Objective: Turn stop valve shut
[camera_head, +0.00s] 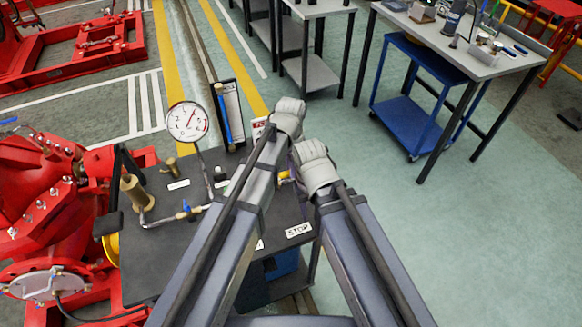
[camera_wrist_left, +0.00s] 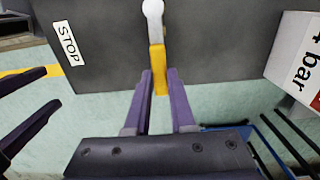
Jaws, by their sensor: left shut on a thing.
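The stop valve shows in the left wrist view as a pale metal stem with a yellow handle (camera_wrist_left: 157,58). In the head view only a small yellow part of the handle (camera_head: 284,175) shows between my arms. My left gripper (camera_wrist_left: 159,74) has its purple fingers on both sides of the handle's end and is shut on it. In the head view my left gripper (camera_head: 291,158) is mostly hidden by the wrists. My right gripper (camera_wrist_left: 57,88) shows its fingers apart at the left edge of the wrist view, empty and clear of the handle. A white STOP label (camera_wrist_left: 68,43) is on the dark bench top.
The dark bench (camera_head: 160,245) carries a round pressure gauge (camera_head: 187,122), brass fittings and a blue-handled small valve (camera_head: 187,207). A red pump (camera_head: 40,200) stands at left. A blue trolley (camera_head: 400,105) stands beyond open floor at right.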

